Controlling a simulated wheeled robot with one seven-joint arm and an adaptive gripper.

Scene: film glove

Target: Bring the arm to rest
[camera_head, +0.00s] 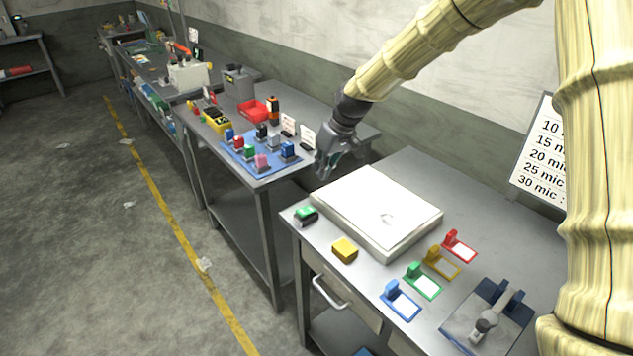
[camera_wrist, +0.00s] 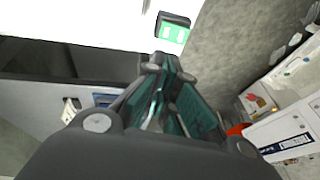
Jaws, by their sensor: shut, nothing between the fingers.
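My gripper (camera_head: 326,168) hangs from my arm in its pale ribbed cover, above the gap between the near bench and the bench behind it. It is shut and holds nothing. In the wrist view my gripper's fingers (camera_wrist: 160,75) meet near the top middle. A green and black block (camera_head: 305,214) stands on the near bench's left corner, below and left of my gripper. It also shows in the wrist view (camera_wrist: 174,32), beyond the fingertips. A white slab (camera_head: 372,203) lies on the near bench, just right of and below my gripper.
On the near bench (camera_head: 480,219) are a yellow block (camera_head: 344,250), several coloured frames and a dark blue fixture (camera_head: 487,318). The second bench holds a blue mat (camera_head: 240,155) with several coloured blocks and a red tray (camera_head: 252,112). Open floor (camera_head: 90,240) lies left.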

